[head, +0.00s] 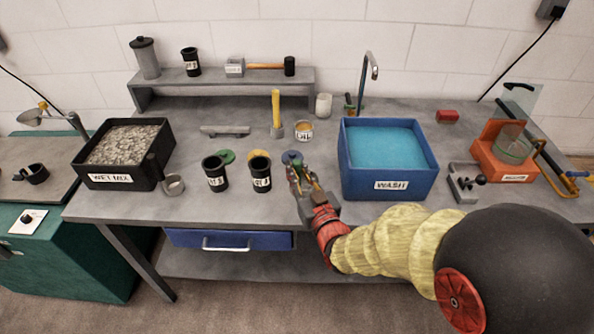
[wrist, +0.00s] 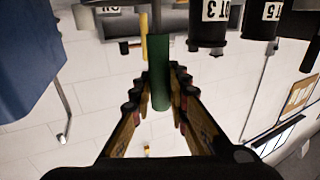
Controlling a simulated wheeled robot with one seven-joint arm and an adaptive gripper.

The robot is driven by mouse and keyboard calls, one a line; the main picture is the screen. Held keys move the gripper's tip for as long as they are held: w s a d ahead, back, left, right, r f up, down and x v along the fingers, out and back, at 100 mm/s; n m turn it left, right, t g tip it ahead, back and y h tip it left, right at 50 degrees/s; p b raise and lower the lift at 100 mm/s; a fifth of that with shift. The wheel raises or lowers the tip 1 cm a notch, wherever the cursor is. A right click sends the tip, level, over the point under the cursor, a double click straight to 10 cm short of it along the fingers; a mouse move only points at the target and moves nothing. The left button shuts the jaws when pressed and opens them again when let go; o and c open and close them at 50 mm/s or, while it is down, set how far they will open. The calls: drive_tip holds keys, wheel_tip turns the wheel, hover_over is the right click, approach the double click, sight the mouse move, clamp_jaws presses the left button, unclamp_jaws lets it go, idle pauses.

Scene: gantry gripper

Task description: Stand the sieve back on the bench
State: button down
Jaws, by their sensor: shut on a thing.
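My gripper (head: 298,172) is over the front middle of the bench, left of the wash tub. In the wrist view my gripper (wrist: 160,82) is shut on a green handle (wrist: 160,92), with a thin grey shaft running from it toward the picture's top. The far end of the held thing is out of that view, and my fingers cover much of it in the head view. I cannot confirm from its shape that it is the sieve. The grey bench (head: 225,205) is below it.
The blue wash tub (head: 390,187) stands close right. Two black pots (head: 215,181) (head: 260,181) stand left, with coloured discs behind. The wet mix tray (head: 95,184) is far left, a grey scoop (head: 174,186) beside it. A hammer (head: 276,108) stands behind. Clear bench lies front left.

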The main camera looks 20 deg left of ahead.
drive_tip(key=c, duration=1.7)
unclamp_jaws()
drive_tip(key=shift+r+p, duration=0.15)
drive_tip(key=shift+p, duration=0.15)
drive_tip(key=p+v, duration=0.2)
drive_tip(key=v, duration=1)
